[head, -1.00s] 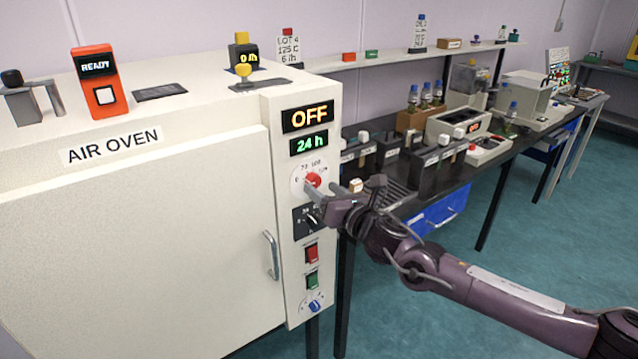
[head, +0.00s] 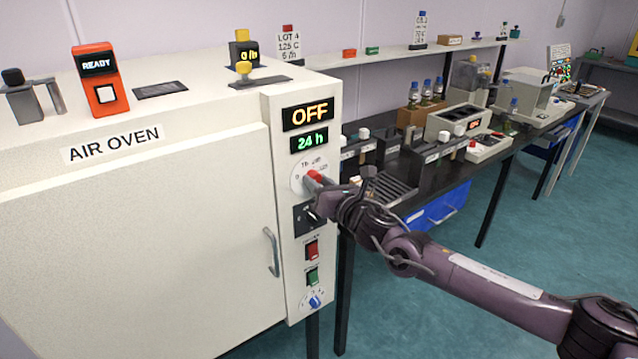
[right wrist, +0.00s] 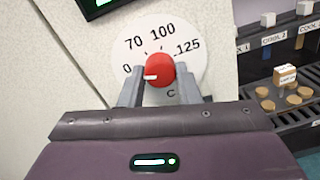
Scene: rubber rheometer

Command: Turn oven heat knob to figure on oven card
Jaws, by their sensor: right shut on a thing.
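The white air oven (head: 130,220) fills the left of the head view. Its red heat knob (head: 313,179) sits on a round dial on the control strip and also shows in the right wrist view (right wrist: 160,68). The dial (right wrist: 191,66) reads 0, 70, 100 and 125, with C below. The knob's white mark is on its left side, towards 0. The oven card (head: 288,47) stands behind the oven and reads LOT 4, 125 C, 6 /h. My right gripper (right wrist: 160,82) is shut on the knob, one finger at each side. My left gripper is not in view.
The oven display (head: 308,115) reads OFF, and the green one (head: 309,142) reads 24 h. A black dial (head: 306,218), a red switch (head: 312,250), a green switch (head: 312,277) and a blue knob (head: 315,301) lie below. The door handle (head: 272,252) is left of them.

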